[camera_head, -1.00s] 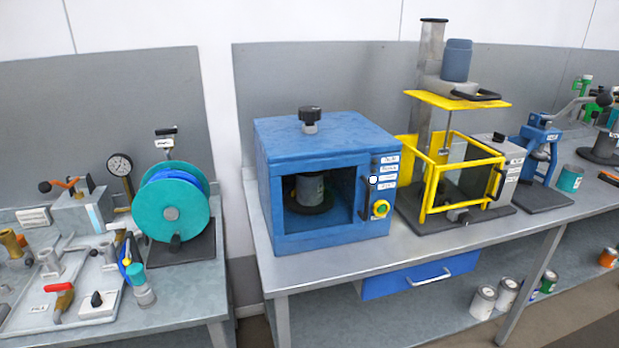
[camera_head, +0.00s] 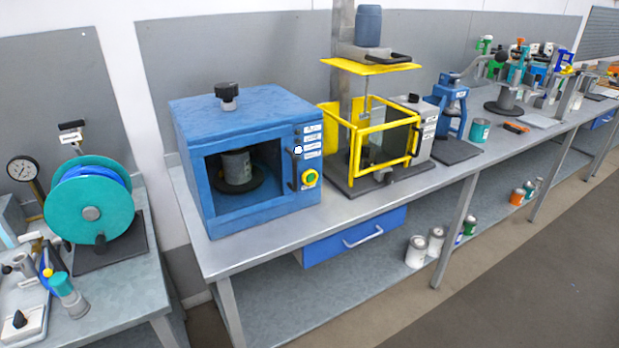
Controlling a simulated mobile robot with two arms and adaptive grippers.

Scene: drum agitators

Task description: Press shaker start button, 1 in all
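A blue box-shaped machine (camera_head: 262,98), likely the shaker, stands on the grey bench. Through its front opening a grey can (camera_head: 237,167) sits upright on a dark round plate. On its right front panel are several white labels, a white round spot (camera_head: 298,149) and a green button on a yellow ring (camera_head: 309,178). To its right stands a mixer with a yellow guard frame (camera_head: 385,128) and a blue-grey motor on top. The label texts are too small to read. Neither of my grippers is in view.
A teal reel (camera_head: 68,205) and a pressure gauge (camera_head: 22,169) stand on a separate left bench, with a gap between benches. A blue drawer (camera_head: 335,240) hangs under the main bench (camera_head: 250,257). Cans stand on the lower shelf. Floor (camera_head: 480,285) at right is clear.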

